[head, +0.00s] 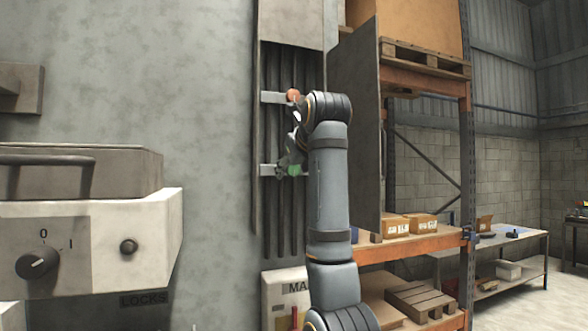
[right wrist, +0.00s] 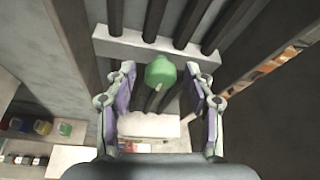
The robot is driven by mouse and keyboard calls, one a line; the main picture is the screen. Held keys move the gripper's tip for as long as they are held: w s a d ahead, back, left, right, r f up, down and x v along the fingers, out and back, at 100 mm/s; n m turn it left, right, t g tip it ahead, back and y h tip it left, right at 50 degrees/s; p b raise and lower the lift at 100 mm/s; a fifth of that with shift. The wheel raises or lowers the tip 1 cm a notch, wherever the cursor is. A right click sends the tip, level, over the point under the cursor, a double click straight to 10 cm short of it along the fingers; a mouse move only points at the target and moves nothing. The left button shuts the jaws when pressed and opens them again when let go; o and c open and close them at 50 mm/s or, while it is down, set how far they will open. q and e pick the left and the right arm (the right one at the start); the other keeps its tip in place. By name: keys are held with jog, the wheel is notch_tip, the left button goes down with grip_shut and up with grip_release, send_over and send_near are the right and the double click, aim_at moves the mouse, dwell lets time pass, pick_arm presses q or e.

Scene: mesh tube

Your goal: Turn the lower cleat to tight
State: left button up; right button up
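The lower cleat is a grey crossbar (head: 268,170) with a green knob (head: 294,170) on it, across dark vertical cables in a wall recess. In the right wrist view the green knob (right wrist: 160,71) shows a small pale pointer and lies between the fingertips. The upper cleat has an orange knob (head: 293,95) on its own bar (head: 271,97). My right gripper (head: 287,161) is at the lower cleat, partly hiding it in the head view. Its fingers are open, one on each side of the green knob, with gaps visible. My left gripper is not in view.
An open grey door panel (head: 357,130) stands right of the recess, close to my right arm. A shelf rack (head: 430,80) with boxes and pallets is behind it. A box with a dial (head: 37,263) is at the left.

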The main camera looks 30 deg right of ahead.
notch_tip(320, 180, up, 10)
dwell(0.6)
dwell(0.4)
